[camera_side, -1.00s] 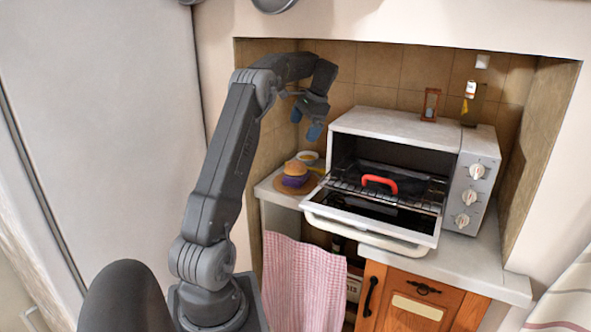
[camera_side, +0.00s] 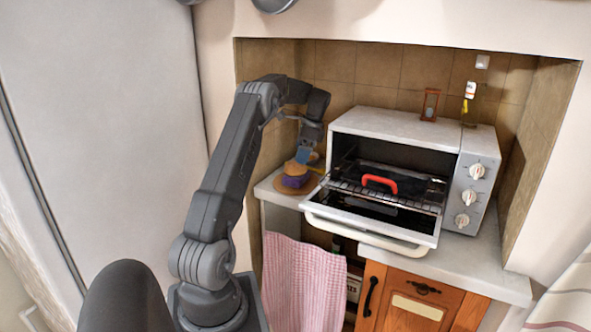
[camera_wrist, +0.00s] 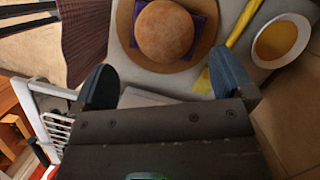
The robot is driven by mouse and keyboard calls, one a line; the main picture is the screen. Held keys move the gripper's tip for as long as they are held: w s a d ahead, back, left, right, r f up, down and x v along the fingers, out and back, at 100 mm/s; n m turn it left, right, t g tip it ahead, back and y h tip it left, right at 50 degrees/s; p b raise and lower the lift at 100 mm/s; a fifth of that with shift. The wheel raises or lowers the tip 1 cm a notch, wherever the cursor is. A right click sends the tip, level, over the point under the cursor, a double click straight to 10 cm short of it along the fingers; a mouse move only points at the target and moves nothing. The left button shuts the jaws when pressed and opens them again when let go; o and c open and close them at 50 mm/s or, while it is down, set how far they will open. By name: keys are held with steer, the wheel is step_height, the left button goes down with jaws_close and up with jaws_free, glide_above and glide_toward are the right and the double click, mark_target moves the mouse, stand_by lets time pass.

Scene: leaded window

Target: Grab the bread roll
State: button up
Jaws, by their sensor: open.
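The bread roll (camera_wrist: 164,31) is round and golden brown. In the wrist view it sits on a purple piece (camera_wrist: 205,30) on a round wooden board (camera_wrist: 150,62). In the side view the roll (camera_side: 293,168) is at the left end of the counter, partly hidden by my gripper. My gripper (camera_wrist: 168,85) is open and empty, its two blue-grey fingers spread apart. In the side view my gripper (camera_side: 304,155) points down, just above and beside the roll. I cannot tell from this view whether it touches the roll.
A toaster oven (camera_side: 395,150) with its door open stands right of the roll, with a red handle (camera_side: 379,181) on its rack. A bowl (camera_wrist: 281,38) and a yellow utensil (camera_wrist: 228,45) lie near the board. A striped towel (camera_side: 303,275) hangs below the counter.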

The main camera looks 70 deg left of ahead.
mark_target(296, 168)
steer(key=shift+a+x, duration=0.15)
steer(key=shift+x, duration=1.25)
steer(key=shift+a+x, duration=0.15)
steer(key=shift+x, duration=1.2)
steer(key=c, duration=0.9)
